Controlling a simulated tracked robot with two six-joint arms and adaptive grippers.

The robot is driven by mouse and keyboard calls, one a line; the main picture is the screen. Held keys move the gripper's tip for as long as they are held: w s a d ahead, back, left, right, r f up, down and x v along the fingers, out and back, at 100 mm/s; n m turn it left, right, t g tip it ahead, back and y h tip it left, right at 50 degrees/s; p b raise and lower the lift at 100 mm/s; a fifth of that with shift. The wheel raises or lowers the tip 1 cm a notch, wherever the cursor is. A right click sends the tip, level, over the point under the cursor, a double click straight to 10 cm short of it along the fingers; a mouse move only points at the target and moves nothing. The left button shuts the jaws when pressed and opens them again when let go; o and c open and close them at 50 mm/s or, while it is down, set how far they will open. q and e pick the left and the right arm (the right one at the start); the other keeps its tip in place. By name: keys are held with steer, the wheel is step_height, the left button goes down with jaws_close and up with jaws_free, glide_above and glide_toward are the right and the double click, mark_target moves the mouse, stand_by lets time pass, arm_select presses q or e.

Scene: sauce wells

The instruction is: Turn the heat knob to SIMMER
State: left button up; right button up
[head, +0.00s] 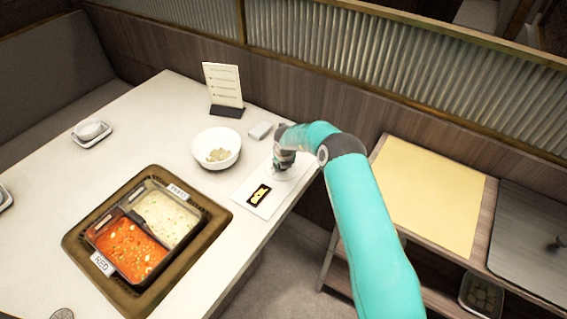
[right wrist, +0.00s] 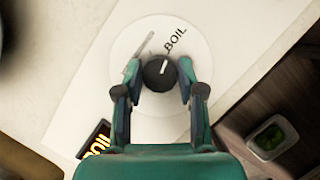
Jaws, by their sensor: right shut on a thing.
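The heat knob (right wrist: 158,77) is a small dark round knob with a white pointer mark, on a pale round dial (right wrist: 145,42) printed BOIL. The pointer aims up the picture, a little left of the BOIL lettering. My right gripper (right wrist: 159,70) has one finger on each side of the knob and is shut on it. In the head view my right gripper (head: 285,160) comes down over the dial and hides the knob. A dark display (head: 258,195) with amber characters lies beside the dial. My left gripper is not in view.
A split pot (head: 215,222) of red and pale broth is sunk in the table. A side shelf (head: 427,195) stands at the right.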

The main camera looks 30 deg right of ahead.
steer(key=n+y, duration=0.1)
steer(key=n, duration=0.1)
steer(key=shift+f+n+b, duration=0.1)
steer(key=shift+n+b, duration=0.3)
steer(key=shift+n, duration=0.4)
steer(key=o, duration=1.1)
steer(key=v, duration=1.2)
steer(key=shift+s+d, duration=0.15)
steer(key=shift+s, duration=0.05)
